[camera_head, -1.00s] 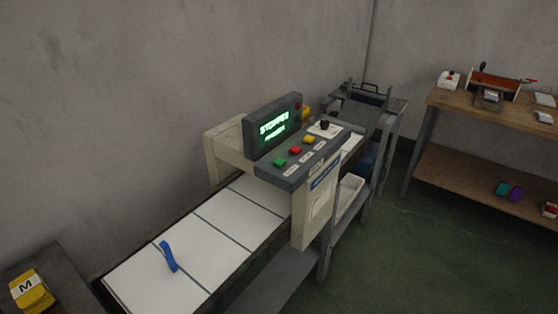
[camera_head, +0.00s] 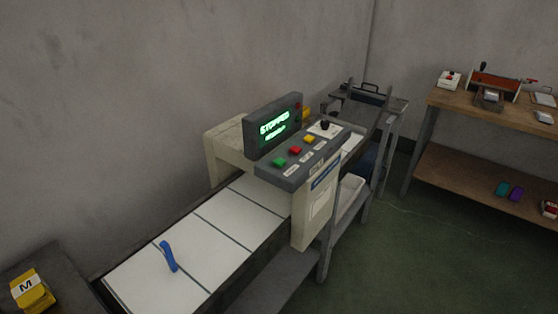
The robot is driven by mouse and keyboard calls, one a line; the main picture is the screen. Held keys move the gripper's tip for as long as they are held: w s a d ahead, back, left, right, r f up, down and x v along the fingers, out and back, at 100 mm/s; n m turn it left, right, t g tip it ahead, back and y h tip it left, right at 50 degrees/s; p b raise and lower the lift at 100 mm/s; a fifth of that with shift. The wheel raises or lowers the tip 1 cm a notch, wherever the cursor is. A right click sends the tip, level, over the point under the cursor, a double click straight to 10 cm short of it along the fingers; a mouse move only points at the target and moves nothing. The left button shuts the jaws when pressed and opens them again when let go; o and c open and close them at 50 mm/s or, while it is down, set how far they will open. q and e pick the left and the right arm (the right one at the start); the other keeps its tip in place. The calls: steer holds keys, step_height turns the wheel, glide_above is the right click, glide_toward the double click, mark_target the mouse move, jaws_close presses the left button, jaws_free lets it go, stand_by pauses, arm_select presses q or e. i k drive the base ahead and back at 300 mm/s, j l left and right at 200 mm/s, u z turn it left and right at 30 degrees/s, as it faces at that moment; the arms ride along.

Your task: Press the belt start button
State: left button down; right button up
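The belt machine's grey control panel (camera_head: 300,158) sits over the belt in the middle of the view. It carries a green button (camera_head: 280,162), a red button (camera_head: 295,150), a yellow button (camera_head: 309,139) and a black knob (camera_head: 325,126). The small labels beside the buttons are too small to read. A display (camera_head: 273,125) behind the panel glows green and reads "STOPPED", with a blurred second line. The white segmented belt (camera_head: 212,232) runs from lower left under the panel, with a blue strip-like item (camera_head: 168,256) on it. Neither gripper is in view.
A dark table (camera_head: 62,277) at lower left holds a yellow item marked M (camera_head: 31,290). A wooden bench (camera_head: 480,108) with tools stands at right, with coloured items on its lower shelf (camera_head: 475,180). Green floor (camera_head: 400,260) is clear in front of the machine.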

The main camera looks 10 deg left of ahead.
mark_target(279, 162)
steer(key=l+u, duration=0.1)
steer(key=u, duration=0.3)
steer(key=i+l+u, duration=0.1)
steer(key=u, duration=0.3)
steer(key=i+l+u, duration=0.15)
steer(key=l+u, duration=0.2)
steer(key=l, duration=0.6)
steer(key=l+u, duration=0.3)
steer(key=l, duration=0.65)
steer(key=i+l, duration=0.1)
steer(key=l, duration=0.6)
